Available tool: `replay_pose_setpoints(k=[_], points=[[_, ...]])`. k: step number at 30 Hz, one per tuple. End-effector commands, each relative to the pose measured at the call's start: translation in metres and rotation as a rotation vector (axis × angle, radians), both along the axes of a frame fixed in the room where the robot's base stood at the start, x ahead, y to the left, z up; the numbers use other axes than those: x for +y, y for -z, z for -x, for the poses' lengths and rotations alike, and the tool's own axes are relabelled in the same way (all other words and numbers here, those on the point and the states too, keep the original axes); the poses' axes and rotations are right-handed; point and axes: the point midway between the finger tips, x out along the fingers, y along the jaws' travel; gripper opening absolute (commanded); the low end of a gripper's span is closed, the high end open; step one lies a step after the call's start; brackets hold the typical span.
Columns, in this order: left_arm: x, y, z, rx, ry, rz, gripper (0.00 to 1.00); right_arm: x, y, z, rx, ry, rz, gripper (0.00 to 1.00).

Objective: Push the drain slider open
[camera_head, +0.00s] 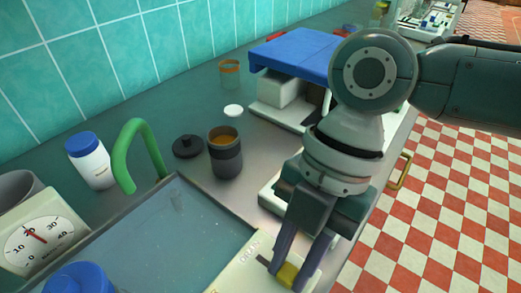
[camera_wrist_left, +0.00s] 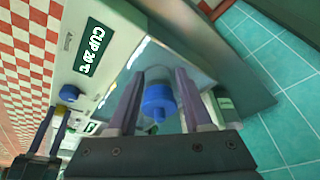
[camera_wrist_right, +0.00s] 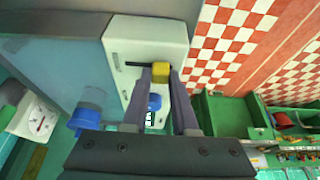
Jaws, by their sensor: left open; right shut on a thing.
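The drain slider's yellow knob (camera_head: 288,275) sits on a cream panel (camera_head: 240,262) at the sink's edge. My right gripper (camera_head: 286,268) is shut on this knob, one finger on each side. The right wrist view also shows the yellow knob (camera_wrist_right: 160,72) between the fingers, at the right end of a dark slot (camera_wrist_right: 136,64). Lettering on the panel in the head view seems to read OPEN. My left gripper (camera_wrist_left: 158,85) is open and empty, with a blue-topped container (camera_wrist_left: 158,103) seen between its fingers; it is outside the head view.
The sink basin (camera_head: 160,240) lies left of the panel. A green tap (camera_head: 135,150), a dark cup (camera_head: 225,155), a white bottle (camera_head: 90,160) and a dial scale (camera_head: 42,235) stand around it. A blue-topped stand (camera_head: 295,52) is behind. Another blue knob (camera_wrist_right: 153,102) is on the panel.

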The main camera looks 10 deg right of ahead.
Motion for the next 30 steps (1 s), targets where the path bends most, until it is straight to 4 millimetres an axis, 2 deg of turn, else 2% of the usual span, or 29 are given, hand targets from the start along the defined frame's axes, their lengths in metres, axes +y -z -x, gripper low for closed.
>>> replay_pose_setpoints(k=[9,16,26,27,30], points=[[0.0,0.001,0.0,0.0,0.001,-0.001,0.5,0.001,0.0,-0.001,0.001,0.0,-0.001,0.0],[0.002,0.026,0.0,-0.001,0.005,-0.007,0.5,0.019,0.004,-0.025,-0.004,0.0,-0.003,0.0],[0.003,0.025,0.0,-0.001,0.006,-0.01,0.5,0.022,0.0,-0.028,-0.004,0.002,-0.002,0.0],[0.003,0.025,0.0,-0.001,0.006,-0.01,0.5,0.021,0.0,-0.028,-0.004,0.002,-0.002,0.3],[0.003,0.025,0.0,0.0,0.006,-0.009,0.5,0.021,0.0,-0.028,-0.004,0.002,-0.002,0.41]])
